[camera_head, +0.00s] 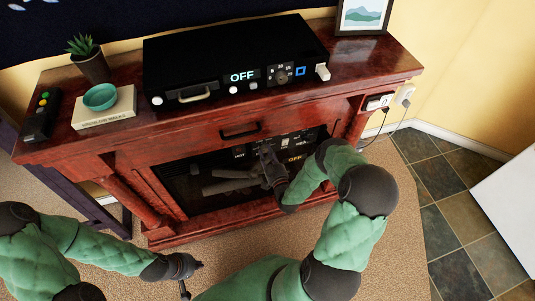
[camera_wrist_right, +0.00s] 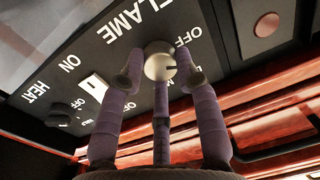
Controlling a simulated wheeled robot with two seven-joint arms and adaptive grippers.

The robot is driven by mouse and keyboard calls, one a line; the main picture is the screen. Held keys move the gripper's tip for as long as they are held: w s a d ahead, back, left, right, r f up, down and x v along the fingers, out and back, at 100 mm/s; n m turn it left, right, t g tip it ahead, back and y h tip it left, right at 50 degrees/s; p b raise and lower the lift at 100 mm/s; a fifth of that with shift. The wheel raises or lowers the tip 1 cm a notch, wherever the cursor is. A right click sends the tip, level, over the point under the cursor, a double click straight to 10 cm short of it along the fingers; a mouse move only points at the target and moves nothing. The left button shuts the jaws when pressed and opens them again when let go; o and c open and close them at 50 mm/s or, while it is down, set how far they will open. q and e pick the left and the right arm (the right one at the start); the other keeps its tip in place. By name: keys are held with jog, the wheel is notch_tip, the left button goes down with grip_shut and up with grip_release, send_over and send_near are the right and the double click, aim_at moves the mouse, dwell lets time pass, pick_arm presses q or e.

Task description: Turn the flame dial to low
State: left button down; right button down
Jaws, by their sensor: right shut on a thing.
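The flame dial (camera_wrist_right: 159,67) is a round silver knob with a dark notch, on the black panel below the word FLAME in the right wrist view. OFF is printed beside it; other labels are partly hidden by the fingers, so the exact setting is hard to read. My right gripper (camera_wrist_right: 160,72) is shut on the dial, with fingers at both sides. In the head view my right gripper (camera_head: 268,155) is at the fireplace's panel (camera_head: 245,152) and hides the dial. My left gripper (camera_head: 192,280) is low at the front, empty, its fingers spread apart.
A dark heat knob (camera_wrist_right: 59,118) and a white switch (camera_wrist_right: 95,86) are on the same panel. A black box reading OFF (camera_head: 215,50), a plant (camera_head: 88,60), a book (camera_head: 120,108) and a picture frame (camera_head: 362,17) stand on the red wooden mantel (camera_head: 190,125). Carpet in front is clear.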

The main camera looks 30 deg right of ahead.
jog(key=m+b, duration=0.1)
jog(key=m, duration=0.3)
jog(key=shift+w+d+r+m+b, duration=0.1)
jog(key=shift+m+b, duration=0.3)
jog(key=shift+m, duration=1.9)
jog(key=c, duration=0.9)
grip_release()
jog(key=shift+h, duration=0.3)
jog(key=shift+s, duration=0.2)
